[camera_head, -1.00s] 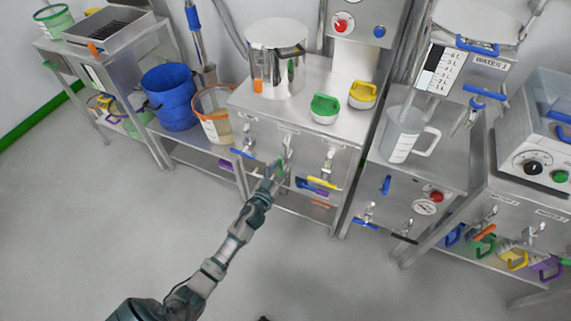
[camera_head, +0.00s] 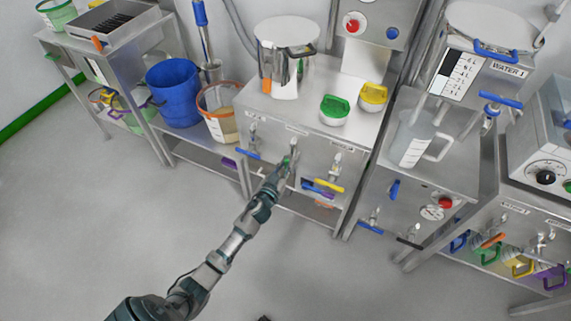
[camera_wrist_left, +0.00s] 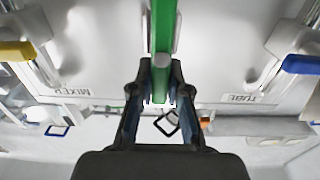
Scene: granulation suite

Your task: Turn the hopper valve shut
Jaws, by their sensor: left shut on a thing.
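The middle valve on the front panel of the central steel bench has a green handle (camera_head: 286,161). In the left wrist view the green handle (camera_wrist_left: 161,40) runs straight between the fingers, in line with the gripper. My left gripper (camera_head: 283,170) is shut on this handle; it also shows in the left wrist view (camera_wrist_left: 160,98). In the head view the gripper hides much of the handle. Which valve is the hopper's cannot be read, as the middle label is illegible. My right gripper is not in view.
A valve with a blue handle (camera_head: 247,154) is to the left, and one with a yellow handle (camera_head: 329,185) to the right. In the wrist view their labels read TUBE (camera_wrist_left: 240,98) and MIXER (camera_wrist_left: 70,92). The floor (camera_head: 130,220) in front is clear.

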